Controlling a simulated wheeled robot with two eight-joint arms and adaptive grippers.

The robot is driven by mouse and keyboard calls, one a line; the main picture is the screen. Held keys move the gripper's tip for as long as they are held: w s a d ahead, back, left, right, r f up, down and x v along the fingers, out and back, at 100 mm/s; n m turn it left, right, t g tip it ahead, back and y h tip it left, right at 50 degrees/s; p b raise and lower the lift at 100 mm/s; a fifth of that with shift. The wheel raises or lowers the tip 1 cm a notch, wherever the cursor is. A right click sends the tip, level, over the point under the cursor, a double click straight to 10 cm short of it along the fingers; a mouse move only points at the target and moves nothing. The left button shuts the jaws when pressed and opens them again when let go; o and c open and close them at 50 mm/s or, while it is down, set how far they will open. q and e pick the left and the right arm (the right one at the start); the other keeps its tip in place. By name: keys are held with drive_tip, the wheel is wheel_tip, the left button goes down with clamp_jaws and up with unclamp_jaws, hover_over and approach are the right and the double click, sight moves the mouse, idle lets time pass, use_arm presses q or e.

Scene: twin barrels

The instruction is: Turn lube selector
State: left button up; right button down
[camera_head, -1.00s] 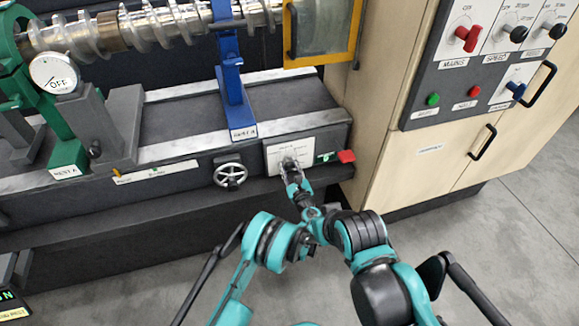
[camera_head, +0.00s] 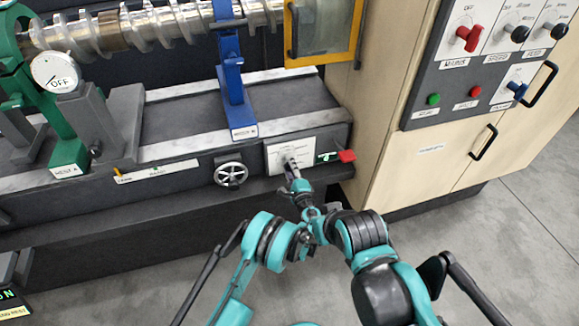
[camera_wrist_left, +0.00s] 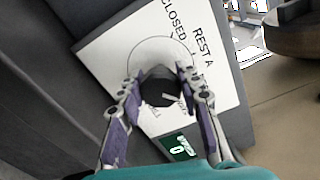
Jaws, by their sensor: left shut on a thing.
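The lube selector is a dark knob (camera_wrist_left: 158,92) on a white plate (camera_wrist_left: 112,52) marked "CLOSED" and "REST A"; other lettering is partly hidden. In the head view the plate (camera_head: 275,153) is on the front of the machine bed, right of a handwheel. My left gripper (camera_head: 291,166) reaches the plate from below and covers most of the knob there. In the left wrist view its two fingers (camera_wrist_left: 161,78) are shut on the knob, one on each side. The knob's pointer direction cannot be told. My right gripper does not show.
The handwheel (camera_head: 230,174) is to the left. A cabinet with a switch panel (camera_head: 470,70) stands at the right. Open floor lies in front.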

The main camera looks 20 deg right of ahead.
use_arm(q)
drive_tip(key=n, duration=0.5)
drive_tip(key=shift+w, duration=0.1)
drive_tip(key=n, duration=0.5)
drive_tip(key=shift+f, duration=0.1)
drive_tip(key=n, duration=0.4)
drive_tip(key=shift+n, duration=0.3)
drive_tip(key=n, duration=0.4)
drive_tip(key=shift+d+f, duration=0.1)
drive_tip(key=shift+n, duration=0.3)
drive_tip(key=o, duration=1.2)
drive_tip(key=shift+c, duration=0.2)
